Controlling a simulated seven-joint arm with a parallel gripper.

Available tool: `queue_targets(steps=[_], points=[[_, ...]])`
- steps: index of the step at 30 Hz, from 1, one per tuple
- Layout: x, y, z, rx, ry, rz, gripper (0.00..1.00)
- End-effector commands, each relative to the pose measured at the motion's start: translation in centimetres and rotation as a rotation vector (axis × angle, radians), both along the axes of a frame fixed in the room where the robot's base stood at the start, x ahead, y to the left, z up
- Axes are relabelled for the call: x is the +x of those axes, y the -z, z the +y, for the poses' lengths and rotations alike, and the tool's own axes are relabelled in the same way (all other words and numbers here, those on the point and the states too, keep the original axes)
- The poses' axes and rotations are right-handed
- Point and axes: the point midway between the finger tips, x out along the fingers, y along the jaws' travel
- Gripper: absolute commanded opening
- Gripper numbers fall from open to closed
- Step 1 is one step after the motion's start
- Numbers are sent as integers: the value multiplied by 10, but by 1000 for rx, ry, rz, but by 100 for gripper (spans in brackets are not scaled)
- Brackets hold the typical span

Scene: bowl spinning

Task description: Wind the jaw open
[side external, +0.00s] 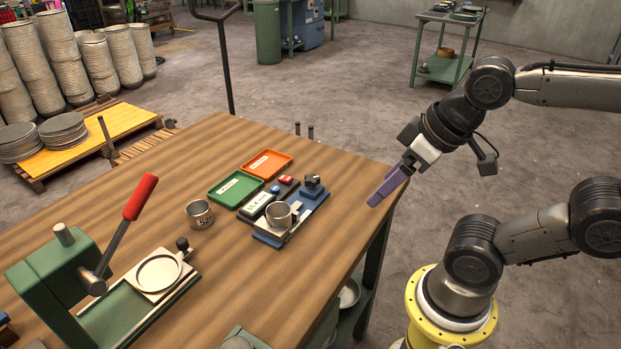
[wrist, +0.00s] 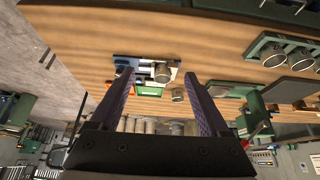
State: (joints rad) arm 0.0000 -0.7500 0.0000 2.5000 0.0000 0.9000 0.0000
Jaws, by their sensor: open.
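A small clamp fixture with a blue and grey base (side external: 268,239) sits on the wooden table, right of centre. A metal cup (side external: 278,214) stands on its near end, and a dark block with a knob (side external: 313,186) is at its far end. I cannot tell how wide its jaw stands. In the wrist view the fixture (wrist: 124,62) and cup (wrist: 162,73) appear between and beyond my fingers. My gripper (side external: 378,197) has purple fingers, open and empty, and hovers by the table's right edge, apart from the fixture. It also shows in the wrist view (wrist: 158,77).
A green tray (side external: 236,187) and an orange tray (side external: 266,164) lie behind the fixture. A second metal cup (side external: 200,214) stands to its left. A green press (side external: 60,285) with a red-handled lever (side external: 140,196) fills the left front. The table between fixture and gripper is clear.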

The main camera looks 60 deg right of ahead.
Motion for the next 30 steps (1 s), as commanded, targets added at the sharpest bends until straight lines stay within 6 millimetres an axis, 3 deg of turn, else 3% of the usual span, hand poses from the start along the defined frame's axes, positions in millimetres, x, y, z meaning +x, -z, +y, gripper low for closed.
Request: queue_targets(steps=[13,16,24,30], points=[[-3,0,0,17,32,15,80],[3,-19,0,42,79,9,80],[60,-64,-13,100,265,107,80],[121,-74,-36,131,418,216,80]])
